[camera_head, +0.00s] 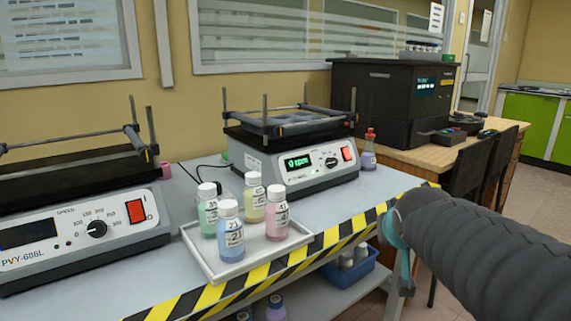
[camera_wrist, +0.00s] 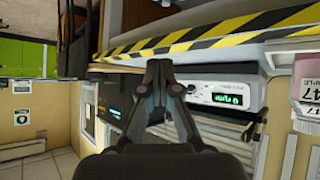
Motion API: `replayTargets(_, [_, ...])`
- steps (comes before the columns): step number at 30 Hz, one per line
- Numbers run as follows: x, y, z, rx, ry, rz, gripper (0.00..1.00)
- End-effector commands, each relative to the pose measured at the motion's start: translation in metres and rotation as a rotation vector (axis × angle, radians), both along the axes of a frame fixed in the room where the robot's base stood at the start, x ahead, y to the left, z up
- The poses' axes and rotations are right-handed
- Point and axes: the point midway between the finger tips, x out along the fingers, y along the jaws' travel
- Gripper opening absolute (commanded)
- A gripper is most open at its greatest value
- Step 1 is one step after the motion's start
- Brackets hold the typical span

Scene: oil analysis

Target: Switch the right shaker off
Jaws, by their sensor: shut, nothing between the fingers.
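The right shaker (camera_head: 300,165) stands at the back of the bench, with a lit green display (camera_head: 297,162) that appears to read 0 rpm. Its knob (camera_head: 331,162) and red power switch (camera_head: 347,153) are on the front panel. In the wrist view, which is turned over, the shaker's front (camera_wrist: 235,88) and lit display (camera_wrist: 227,100) show to the right of my gripper (camera_wrist: 159,64). My gripper is shut and empty, its fingertips together. The red switch cannot be made out in the wrist view. My gripper is not visible in the head view; only my arm shows.
The left shaker (camera_head: 75,238) has a dark display and a red switch. A white tray (camera_head: 225,268) with several capped bottles sits before the right shaker. A black instrument (camera_head: 385,98) stands on a wooden table behind. Striped tape (camera_head: 335,234) marks the bench edge.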

Motion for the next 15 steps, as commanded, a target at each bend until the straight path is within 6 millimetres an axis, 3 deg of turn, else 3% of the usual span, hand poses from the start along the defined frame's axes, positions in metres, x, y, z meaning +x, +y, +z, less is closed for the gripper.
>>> replayTargets(1, [-0.028,0.006,-0.01,0.012,0.044,0.005,0.0])
replayTargets(3, [-0.063,0.014,-0.027,0.029,0.112,0.013,0.0])
replayTargets(9, [-0.151,0.034,-0.072,0.076,0.285,0.053,0.0])
replayTargets(12, [-0.178,0.041,-0.087,0.092,0.342,0.071,0.0])
replayTargets(15, [-0.193,0.045,-0.095,0.101,0.374,0.082,0.0])
